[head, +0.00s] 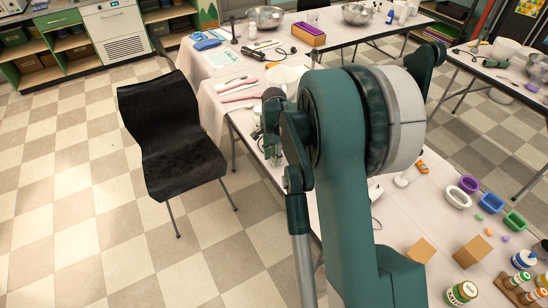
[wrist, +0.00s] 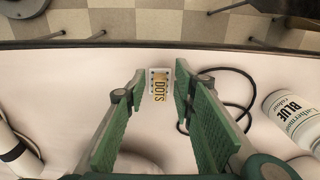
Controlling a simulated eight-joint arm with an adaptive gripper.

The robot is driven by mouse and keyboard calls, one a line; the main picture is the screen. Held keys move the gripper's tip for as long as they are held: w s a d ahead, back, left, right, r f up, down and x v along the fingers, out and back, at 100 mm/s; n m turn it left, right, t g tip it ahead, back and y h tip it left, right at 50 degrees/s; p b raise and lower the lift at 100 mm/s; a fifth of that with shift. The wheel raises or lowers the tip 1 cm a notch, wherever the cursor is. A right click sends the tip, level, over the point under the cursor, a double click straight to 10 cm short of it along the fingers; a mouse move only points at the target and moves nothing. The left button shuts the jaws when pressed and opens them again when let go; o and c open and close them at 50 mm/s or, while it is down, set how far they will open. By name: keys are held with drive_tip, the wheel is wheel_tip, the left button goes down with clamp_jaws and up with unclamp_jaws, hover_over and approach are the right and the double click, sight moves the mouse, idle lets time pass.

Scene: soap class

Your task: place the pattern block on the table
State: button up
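The pattern block (wrist: 159,86), a small white and gold piece marked "DOTS", shows in the wrist view between the tips of my gripper (wrist: 159,76). My gripper is open, with two green-padded fingers. A narrow gap shows between the block and each fingertip, so I see no grip on it. Whether the block rests on the pale table (wrist: 60,75) or sits a little above it I cannot tell. In the head view my own arm hides this part of the table, and I cannot make out the block there.
A dark cable (wrist: 246,82) loops beside the right finger. The table edge (wrist: 120,44) runs beyond the fingertips. A black chair (head: 170,140) stands left of the table.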

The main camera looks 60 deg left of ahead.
drive_tip(key=shift+r, duration=0.15)
wheel_tip(320, 180, up, 12)
drive_tip(key=p, duration=0.1)
drive_tip(key=shift+p, duration=0.3)
idle(0.3)
idle(0.5)
idle(0.5)
